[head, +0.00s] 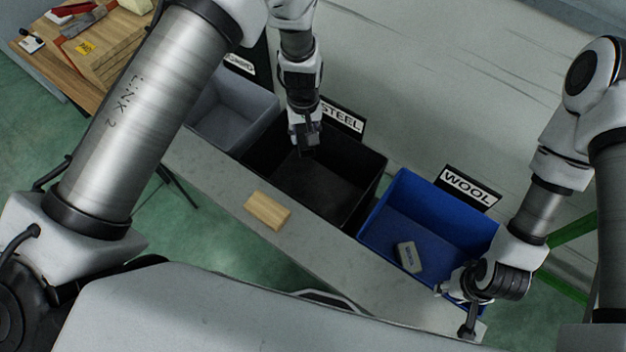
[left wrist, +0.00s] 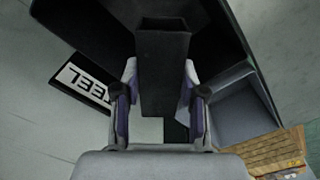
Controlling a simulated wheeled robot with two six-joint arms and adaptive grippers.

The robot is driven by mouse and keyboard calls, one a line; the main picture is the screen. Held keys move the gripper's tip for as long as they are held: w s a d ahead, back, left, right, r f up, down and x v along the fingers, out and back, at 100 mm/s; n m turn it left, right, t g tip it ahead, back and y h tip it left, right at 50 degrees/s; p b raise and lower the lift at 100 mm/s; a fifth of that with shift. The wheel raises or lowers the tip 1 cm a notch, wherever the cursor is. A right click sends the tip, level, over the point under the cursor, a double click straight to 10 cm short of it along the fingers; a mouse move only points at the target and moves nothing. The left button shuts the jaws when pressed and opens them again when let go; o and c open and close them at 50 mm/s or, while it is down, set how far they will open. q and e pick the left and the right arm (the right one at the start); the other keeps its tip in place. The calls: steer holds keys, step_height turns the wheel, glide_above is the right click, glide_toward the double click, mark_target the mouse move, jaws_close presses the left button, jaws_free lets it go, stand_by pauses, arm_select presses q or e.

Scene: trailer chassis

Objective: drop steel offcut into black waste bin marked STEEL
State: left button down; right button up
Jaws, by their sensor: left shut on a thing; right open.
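My left gripper (head: 305,143) is above the black bin (head: 357,205) marked STEEL (head: 341,116) in the head view. In the left wrist view the left gripper (left wrist: 160,95) is shut on a dark, box-shaped steel offcut (left wrist: 164,75), which sticks out past the fingers. The offcut is hard to tell from the gripper in the head view. The STEEL sign also shows in the left wrist view (left wrist: 88,88). My right gripper (head: 456,297) is open at the near right corner of the blue bin; its fingers are partly hidden.
A blue bin (head: 385,222) marked WOOL (head: 467,187) holds a small grey block (head: 409,257). A grey bin (head: 254,122) stands left of the black one. A wooden block (head: 267,210) lies on the grey ledge (head: 205,170) in front. A wooden bench (head: 105,50) with tools is at upper left.

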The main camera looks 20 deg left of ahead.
arm_select(q)
steer(key=w+f, duration=0.1)
steer(key=f, duration=0.1)
steer(key=w+f+b, duration=0.1)
steer(key=shift+w+f, duration=0.15)
steer(key=shift+f, duration=0.2)
steer(key=shift+s+r, duration=0.25)
arm_select(e)
steer(key=shift+w+f, duration=0.85)
steer(key=shift+f, duration=0.3)
arm_select(q)
steer(key=c, duration=0.6)
jaws_free()
steer(key=shift+s+r, duration=0.2)
steer(key=shift+s, duration=0.05)
steer(key=shift+w+f, duration=0.2)
steer(key=shift+w, duration=0.1)
step_height(320, 180, up, 12)
steer(key=shift+s+r, duration=0.1)
arm_select(e)
steer(key=shift+s, duration=0.1)
